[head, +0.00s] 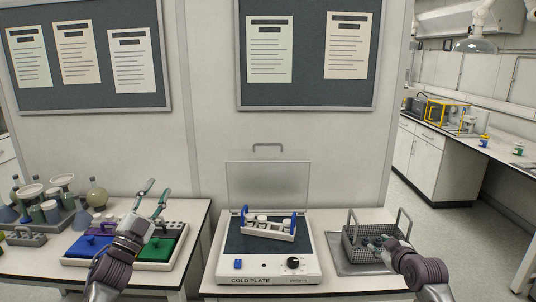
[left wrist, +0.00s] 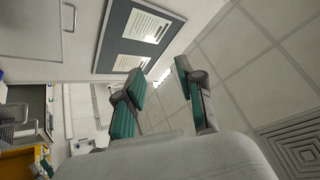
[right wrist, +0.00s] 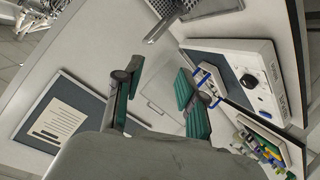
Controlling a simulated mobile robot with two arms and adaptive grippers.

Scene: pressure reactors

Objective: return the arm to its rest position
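My left gripper (head: 156,188) is raised over the left table, with its fingers pointing up. Its two green-padded fingers stand apart with nothing between them, as the left wrist view (left wrist: 164,80) also shows. My right gripper (head: 374,244) is in front of the wire basket (head: 352,232) in the head view, and its fingers are hard to make out there. In the right wrist view (right wrist: 158,82) its fingers are spread with nothing held between them.
The cold plate (head: 268,272) has its clear lid (head: 268,183) up, and a white rack with blue handles (head: 268,228) sits on it. The basket stands on a grey tray. Blue (head: 88,246) and green (head: 157,250) blocks and glassware stand on the left table.

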